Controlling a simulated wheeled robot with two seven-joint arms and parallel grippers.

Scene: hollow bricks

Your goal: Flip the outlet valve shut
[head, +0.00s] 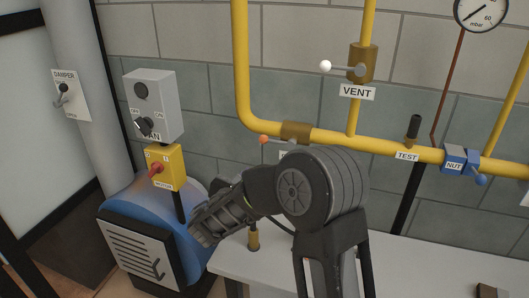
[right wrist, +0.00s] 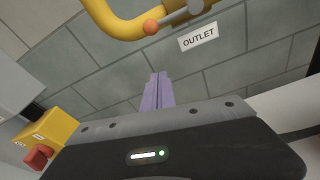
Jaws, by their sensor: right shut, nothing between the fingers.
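The outlet valve (head: 296,132) is a brass body on the yellow pipe, with a lever ending in an orange knob (head: 263,140). The lever points left, roughly along the pipe. In the right wrist view, the orange knob (right wrist: 151,27), the grey lever and the OUTLET label (right wrist: 198,37) show at the top; the label is mostly hidden by my arm in the head view. My right gripper (right wrist: 158,92) is shut and empty. Its fingertips appear below the knob, apart from it. My right arm hides the fingers in the head view. My left gripper is not in view.
A VENT valve (head: 362,63) with a white-knobbed lever sits above. A TEST stub (head: 413,126) and a blue NUT valve (head: 455,159) are to the right. A yellow switch box (head: 164,167) with a red knob stands left of my arm, above a blue tank (head: 188,262).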

